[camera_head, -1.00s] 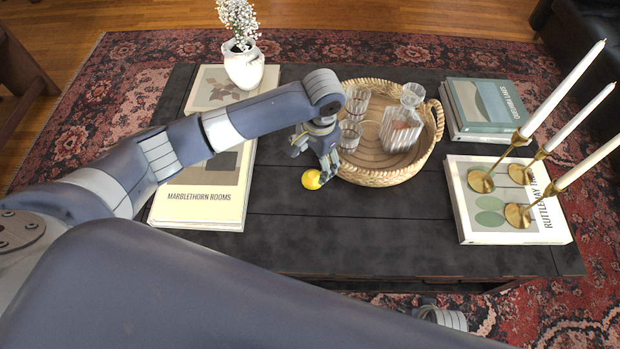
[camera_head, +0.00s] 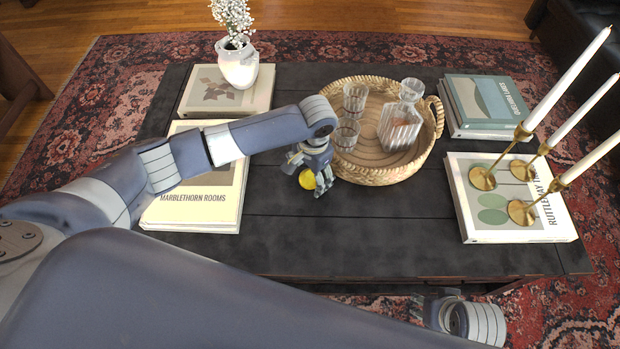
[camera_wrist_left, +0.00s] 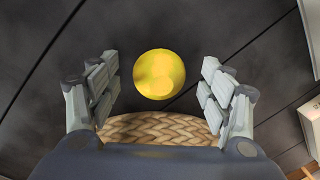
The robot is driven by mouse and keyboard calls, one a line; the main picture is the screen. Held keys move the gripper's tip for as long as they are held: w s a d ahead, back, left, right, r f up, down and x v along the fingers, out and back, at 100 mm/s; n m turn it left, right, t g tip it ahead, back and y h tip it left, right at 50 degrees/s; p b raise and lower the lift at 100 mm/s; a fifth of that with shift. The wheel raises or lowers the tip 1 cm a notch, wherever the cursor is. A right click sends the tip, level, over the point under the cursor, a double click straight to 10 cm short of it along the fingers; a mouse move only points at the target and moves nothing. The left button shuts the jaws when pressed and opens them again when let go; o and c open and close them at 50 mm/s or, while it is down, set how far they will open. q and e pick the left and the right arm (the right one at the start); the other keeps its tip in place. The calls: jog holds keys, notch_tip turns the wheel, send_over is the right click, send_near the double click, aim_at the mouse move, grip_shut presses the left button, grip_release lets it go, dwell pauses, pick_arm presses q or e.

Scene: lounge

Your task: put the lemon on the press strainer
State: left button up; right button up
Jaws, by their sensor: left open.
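The lemon (camera_head: 306,180) is a small yellow ball on the dark table, just left of and in front of the woven tray. My left gripper (camera_head: 319,187) is over it with its fingers pointing down, partly hiding it. In the left wrist view the lemon (camera_wrist_left: 159,74) lies between the two spread fingers, with a gap on each side. The left gripper is open. Part of my right gripper (camera_head: 432,308) shows low at the front edge of the table, but its fingers are unclear. I cannot make out a press strainer in either view.
The woven tray (camera_head: 372,178) holds glasses and a decanter (camera_head: 402,118). Books (camera_head: 205,215) and a flower vase (camera_head: 238,65) are at left. More books and brass candlesticks (camera_head: 520,212) with tall candles are at right. The table's front middle is bare.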

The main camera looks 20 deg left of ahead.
aim_at(307, 179)
pick_arm(q)
jog(key=shift+f, duration=0.25)
pick_arm(e)
jog(key=shift+r, duration=0.25)
pick_arm(q)
jog(key=c, duration=1.3)
jog(key=shift+o, duration=0.2)
jog(key=shift+r, duration=0.35)
jog(key=shift+c, duration=0.6)
jog(key=r+p, duration=0.1)
jog(key=s+r+p, duration=0.1)
jog(key=r, duration=0.1)
jog(key=s+d+p, duration=0.1)
jog(key=s, duration=0.3)
jog(key=s+d+r+p, duration=0.1)
jog(key=s, duration=0.4)
jog(key=s+d+p, duration=0.1)
jog(key=s, duration=0.3)
jog(key=shift+s+r, duration=0.15)
jog(key=shift+s, duration=0.1)
jog(key=shift+s+d, duration=0.1)
jog(key=shift+s, duration=0.5)
pick_arm(e)
jog(key=s+f+g, duration=0.1)
jog(key=s+f, duration=0.3)
jog(key=f, duration=1.2)
jog(key=shift+s+d+f, duration=0.2)
jog(key=shift+f, duration=0.05)
